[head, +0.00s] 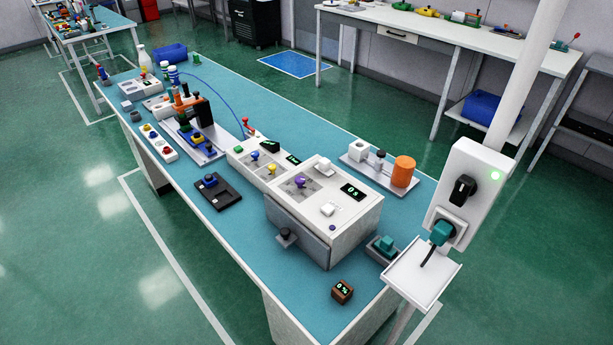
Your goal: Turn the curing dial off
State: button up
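No label naming the curing dial is legible. A large white box (355,228) stands near the front right of the blue bench. Its top carries a purple knob (299,181) on a grey plate, a display (353,191) that appears to read "0 s", and a white block-like control (327,210). I cannot tell how any knob is turned. My gripper is not in view.
A dark cube reading "0 %" (342,291) sits at the bench's front. A white post box (466,205) with a black switch, lit green lamp and teal plug stands at the right. A metal plate (366,177) holds an orange cylinder (404,171). Green floor (130,280) is open at left.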

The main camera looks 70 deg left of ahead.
aim_at(300, 180)
jog(key=z, duration=0.05)
jog(key=k, duration=1.95)
jog(key=u, duration=2.05)
jog(key=i, duration=0.55)
jog(key=u, duration=0.1)
